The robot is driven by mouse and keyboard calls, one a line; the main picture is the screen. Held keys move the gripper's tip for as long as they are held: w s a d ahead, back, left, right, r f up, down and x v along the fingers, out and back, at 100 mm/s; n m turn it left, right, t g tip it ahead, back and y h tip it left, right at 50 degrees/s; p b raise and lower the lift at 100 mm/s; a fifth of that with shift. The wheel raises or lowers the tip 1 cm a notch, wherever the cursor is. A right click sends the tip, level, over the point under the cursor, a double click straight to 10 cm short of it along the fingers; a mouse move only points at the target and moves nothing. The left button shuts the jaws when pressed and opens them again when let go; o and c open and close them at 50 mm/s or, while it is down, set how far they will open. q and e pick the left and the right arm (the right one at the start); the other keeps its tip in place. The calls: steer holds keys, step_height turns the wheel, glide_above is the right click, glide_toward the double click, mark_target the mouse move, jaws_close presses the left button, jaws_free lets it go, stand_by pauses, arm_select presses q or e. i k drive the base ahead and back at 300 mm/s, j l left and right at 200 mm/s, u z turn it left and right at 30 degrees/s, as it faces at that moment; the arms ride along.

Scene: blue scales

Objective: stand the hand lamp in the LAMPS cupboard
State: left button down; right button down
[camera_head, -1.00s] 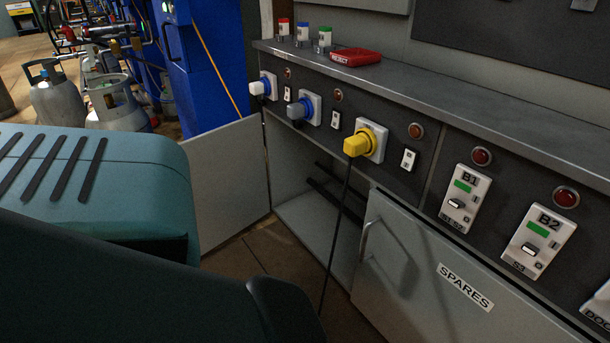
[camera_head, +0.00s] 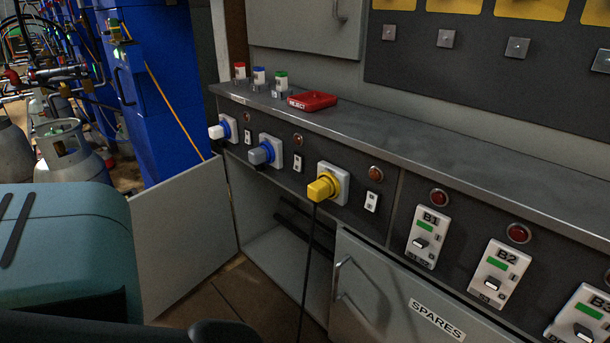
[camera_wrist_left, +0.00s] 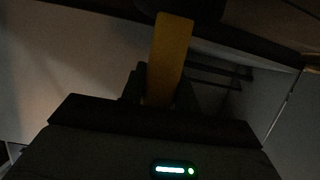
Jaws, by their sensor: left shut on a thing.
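My left gripper (camera_wrist_left: 158,88) is shut on a yellow bar-shaped part, which I take to be the hand lamp (camera_wrist_left: 173,45). Its far end runs into a dark shape at the top of the dim left wrist view. An open cupboard (camera_head: 268,258) stands under the counter in the head view, with dark rails inside. Its door (camera_head: 185,250) is swung out to the left. No LAMPS label is readable. The left gripper and lamp are hidden in the head view. My right gripper is not in view.
The cupboard marked SPARES (camera_head: 390,305) is shut, right of the opening. A yellow plug (camera_head: 322,187) has a black cable (camera_head: 309,255) hanging down across the open cupboard's front. A red REJECT tray (camera_head: 312,100) lies on the counter (camera_head: 400,135). Gas cylinders (camera_head: 72,155) stand at left.

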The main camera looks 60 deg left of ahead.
mark_target(292, 259)
steer(key=i+j+u, duration=0.2)
steer(key=j, duration=0.35)
steer(key=i+j+u, duration=0.2)
steer(key=i+j, duration=0.15)
steer(key=i+j+u, duration=0.15)
steer(key=i+j, duration=0.2)
steer(key=j, duration=0.2)
